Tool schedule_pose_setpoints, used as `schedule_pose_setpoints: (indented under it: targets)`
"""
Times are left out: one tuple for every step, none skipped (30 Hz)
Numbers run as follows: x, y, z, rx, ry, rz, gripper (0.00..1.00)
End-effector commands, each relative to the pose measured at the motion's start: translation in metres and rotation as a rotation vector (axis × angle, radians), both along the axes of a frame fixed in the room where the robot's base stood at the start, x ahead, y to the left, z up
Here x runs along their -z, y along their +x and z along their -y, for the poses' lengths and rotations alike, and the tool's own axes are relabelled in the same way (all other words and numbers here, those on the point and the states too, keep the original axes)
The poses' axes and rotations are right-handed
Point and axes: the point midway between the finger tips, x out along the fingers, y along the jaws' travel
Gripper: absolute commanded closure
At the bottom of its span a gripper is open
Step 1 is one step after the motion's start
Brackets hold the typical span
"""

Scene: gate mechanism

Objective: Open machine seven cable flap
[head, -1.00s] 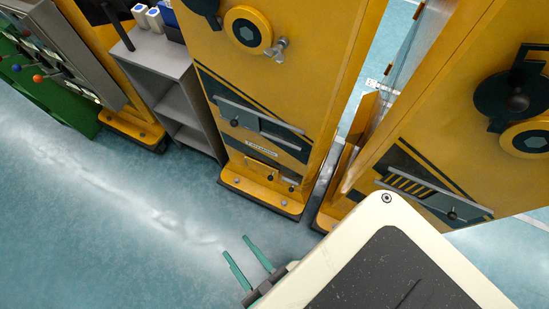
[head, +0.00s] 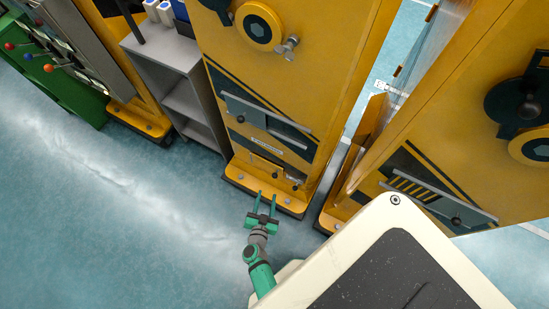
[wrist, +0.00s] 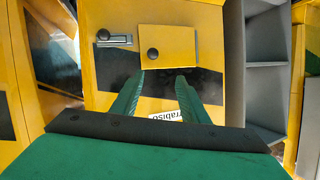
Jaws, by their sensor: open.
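The cable flap (wrist: 178,42) is a small yellow panel with a black knob (wrist: 153,54), seen in the wrist view. It looks shut against the machine front. Beside it on the left is a grey latch plate with a black knob (wrist: 103,35). In the head view the flap (head: 263,166) is low on the middle yellow machine (head: 285,60), below a white label. My gripper (head: 266,195) is open and empty, low in front of this machine's base. In the wrist view its two green fingers (wrist: 160,76) point at the flap's knob side, with no contact visible.
A grey shelf (head: 185,100) stands left of the machine. Another yellow machine (head: 455,110) stands to the right across a narrow gap. A yellow foot (head: 240,176) juts out below the flap. The blue floor (head: 130,215) in front is clear.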

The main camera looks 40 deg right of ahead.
Motion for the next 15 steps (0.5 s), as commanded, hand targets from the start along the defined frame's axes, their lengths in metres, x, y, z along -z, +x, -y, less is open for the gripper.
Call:
schedule_pose_setpoints:
  targets:
    - [0.007,0.003,0.008,0.021,0.005,-0.009,0.59]
    - [0.01,0.004,0.011,0.032,0.007,-0.015,0.59]
    - [0.014,0.005,0.015,0.044,0.01,-0.021,0.59]
    - [0.016,0.005,0.016,0.049,0.012,-0.025,0.59]
    - [0.018,0.006,0.018,0.053,0.012,-0.029,0.59]
    - [0.019,0.007,0.02,0.057,0.014,-0.03,0.59]
    - [0.02,0.008,0.022,0.059,0.013,-0.032,0.59]
    - [0.022,0.009,0.024,0.061,0.015,-0.032,0.59]
    - [0.023,0.01,0.027,0.064,0.014,-0.034,0.59]
    - [0.024,0.012,0.03,0.065,0.014,-0.033,0.59]
    - [0.025,0.014,0.034,0.067,0.014,-0.032,0.59]
    - [0.027,0.017,0.039,0.069,0.014,-0.031,0.59]
    - [0.028,0.019,0.043,0.07,0.014,-0.032,0.59]
    - [0.03,0.022,0.047,0.071,0.014,-0.032,0.59]
    - [0.033,0.026,0.052,0.071,0.013,-0.031,0.59]
